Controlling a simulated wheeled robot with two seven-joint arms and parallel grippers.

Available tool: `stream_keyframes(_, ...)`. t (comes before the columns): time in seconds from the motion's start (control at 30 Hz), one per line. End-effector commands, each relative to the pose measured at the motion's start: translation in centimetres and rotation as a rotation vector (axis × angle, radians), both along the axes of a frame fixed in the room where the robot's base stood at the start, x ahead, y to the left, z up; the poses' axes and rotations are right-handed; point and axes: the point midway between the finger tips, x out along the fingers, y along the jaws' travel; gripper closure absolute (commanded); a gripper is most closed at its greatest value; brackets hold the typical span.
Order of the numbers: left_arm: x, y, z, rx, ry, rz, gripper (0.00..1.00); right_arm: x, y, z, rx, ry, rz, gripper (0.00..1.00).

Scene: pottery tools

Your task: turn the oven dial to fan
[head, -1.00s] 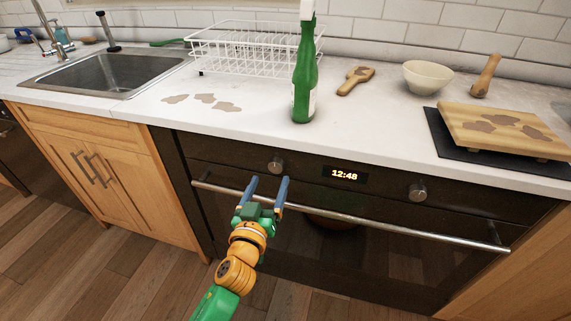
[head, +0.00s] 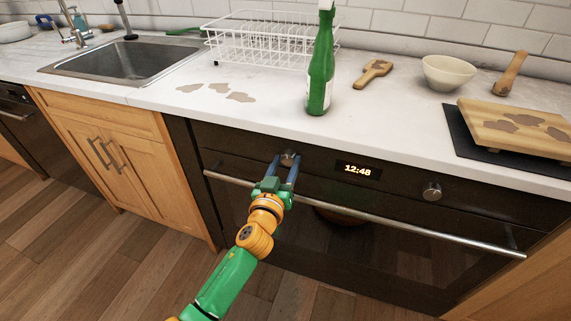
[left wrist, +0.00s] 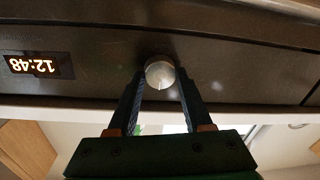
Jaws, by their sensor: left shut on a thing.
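The oven (head: 240,145) has a dark front panel with two round metal knobs. The left dial (head: 289,158) is between the fingers of my left gripper (head: 286,163), which is shut on it. In the left wrist view the same dial (left wrist: 160,73) sits between the two blue fingertips (left wrist: 160,80), and the picture is upside down. The right dial (head: 432,191) stands free, right of the clock display (head: 356,169) reading 12:48. I cannot read any dial markings. My right gripper is not in view.
The oven's long metal handle (head: 400,224) runs below the dials, under my left gripper. On the worktop above stand a green bottle (head: 321,75), a white dish rack (head: 262,40), a wooden brush (head: 372,72), a bowl (head: 447,72) and a wooden board (head: 515,125).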

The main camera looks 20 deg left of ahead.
Motion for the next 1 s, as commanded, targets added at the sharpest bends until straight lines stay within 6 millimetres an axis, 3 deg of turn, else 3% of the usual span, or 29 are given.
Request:
stream_keyframes(0.37, 0.0, 0.0, -0.2, 0.142, -0.005, 0.0, 1.0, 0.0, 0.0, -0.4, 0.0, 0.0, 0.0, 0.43)
stream_keyframes(1.0, 0.0, -0.1, -0.3, 0.74, -0.024, 0.0, 1.0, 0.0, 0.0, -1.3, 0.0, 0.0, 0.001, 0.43)
